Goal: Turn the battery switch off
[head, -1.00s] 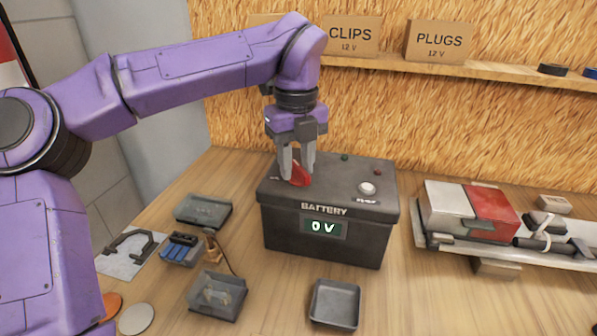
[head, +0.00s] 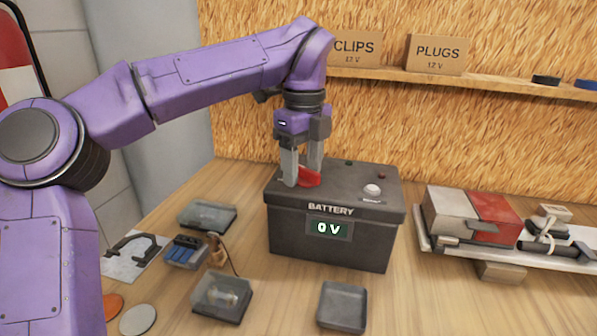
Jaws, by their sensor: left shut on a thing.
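The grey battery box (head: 328,240) stands on the wooden bench, and its display (head: 329,228) reads 0 V. The red battery switch (head: 309,178) is on the left part of its lid. My left gripper (head: 302,180) points down over the lid with its fingers around the red switch, shut on it. The fingers hide part of the switch. A round white button (head: 372,190) sits on the right of the lid. My right gripper is not in view.
Small trays (head: 220,297) and blue parts (head: 184,249) lie to the left. An empty tray (head: 342,306) is in front. A red and white unit on a rail (head: 497,220) lies to the right. A shelf with boxes (head: 435,54) is behind.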

